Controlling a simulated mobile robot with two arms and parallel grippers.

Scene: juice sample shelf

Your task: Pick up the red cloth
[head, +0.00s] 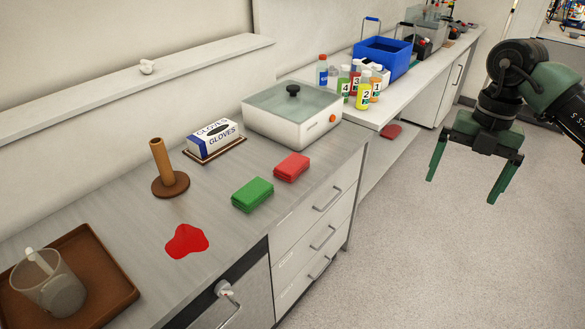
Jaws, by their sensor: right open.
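The red cloth (291,167) lies folded on the grey countertop, close to the front edge and just in front of the white lidded box. A folded green cloth (252,194) lies beside it, to the lower left. My right gripper (465,188) hangs over the floor to the right of the counter, open and empty, well apart from the red cloth. My left gripper is not in view.
A red spill (187,241), a wooden holder (170,182), a gloves box (215,139) and a brown tray (112,283) with a beaker are on the counter. The white box (292,115) stands behind the cloth. Numbered bottles (363,92) and a blue crate (383,57) stand farther back.

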